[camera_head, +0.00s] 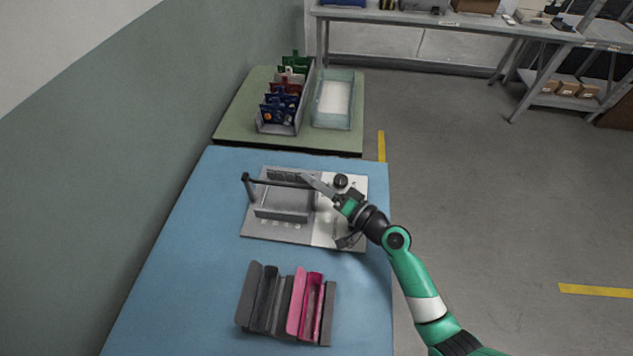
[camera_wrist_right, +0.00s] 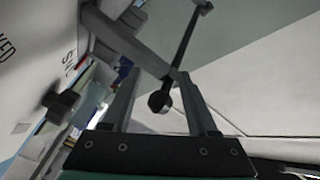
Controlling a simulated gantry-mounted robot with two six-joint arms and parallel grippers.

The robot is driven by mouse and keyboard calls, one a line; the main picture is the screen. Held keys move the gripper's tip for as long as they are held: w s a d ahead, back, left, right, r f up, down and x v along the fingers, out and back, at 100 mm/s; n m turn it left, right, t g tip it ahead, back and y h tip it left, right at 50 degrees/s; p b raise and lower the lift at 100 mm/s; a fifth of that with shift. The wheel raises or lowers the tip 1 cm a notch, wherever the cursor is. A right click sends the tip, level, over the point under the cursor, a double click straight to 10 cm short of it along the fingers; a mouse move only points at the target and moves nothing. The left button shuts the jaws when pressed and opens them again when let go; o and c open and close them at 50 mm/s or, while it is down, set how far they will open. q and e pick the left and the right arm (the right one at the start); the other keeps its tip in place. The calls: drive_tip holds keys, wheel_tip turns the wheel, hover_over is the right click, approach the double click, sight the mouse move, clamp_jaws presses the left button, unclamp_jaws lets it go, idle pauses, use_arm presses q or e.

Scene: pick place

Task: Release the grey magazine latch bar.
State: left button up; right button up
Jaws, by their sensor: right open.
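The latch bar (camera_head: 280,182) is a dark grey rod across the back of the grey magazine (camera_head: 282,214) on a metal plate. A knobbed post stands at its left end. My right gripper (camera_head: 314,182) is at the bar's right end, above the plate. In the right wrist view the bar (camera_wrist_right: 184,48) slants down, and its round end knob shows between the two spread fingers (camera_wrist_right: 158,85). The fingers are open; I cannot tell whether one touches the bar. My left gripper is not in view.
A black knob (camera_head: 341,181) sits on the plate's light right part (camera_head: 352,196). Grey and pink cases (camera_head: 305,300) stand at the front of the blue table (camera_head: 195,260). Behind are a rack of packets (camera_head: 280,105) and a clear bin (camera_head: 333,100). The table's left side is free.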

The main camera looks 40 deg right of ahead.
drive_tip(key=shift+c, duration=0.2)
clamp_jaws()
idle(1.1)
